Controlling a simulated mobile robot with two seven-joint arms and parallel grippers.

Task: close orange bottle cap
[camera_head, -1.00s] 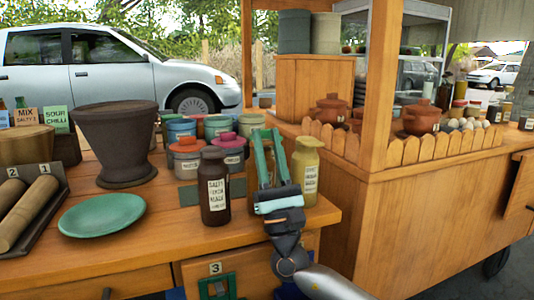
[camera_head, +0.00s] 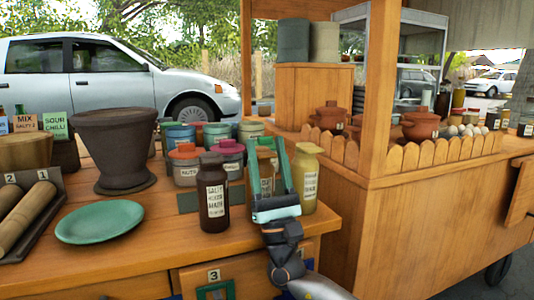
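An orange-brown bottle (camera_head: 265,168) with a pale label stands near the right end of the wooden counter; my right gripper partly covers it. Its top (camera_head: 266,143) looks orange-brown, and I cannot tell whether its cap is on. My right gripper (camera_head: 267,142) is open, its two teal fingers pointing up and away. In the picture the bottle shows between the fingers; contact is unclear. A dark brown bottle (camera_head: 213,190) stands to the left and a yellow bottle (camera_head: 304,175) to the right. My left gripper is not in view.
Lidded jars, including a red-lidded one (camera_head: 186,165) and a pink-lidded one (camera_head: 230,157), stand behind the bottles. A green plate (camera_head: 100,221), a dark mortar (camera_head: 122,150) and rolling pins (camera_head: 25,215) are at left. The counter's front right is clear.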

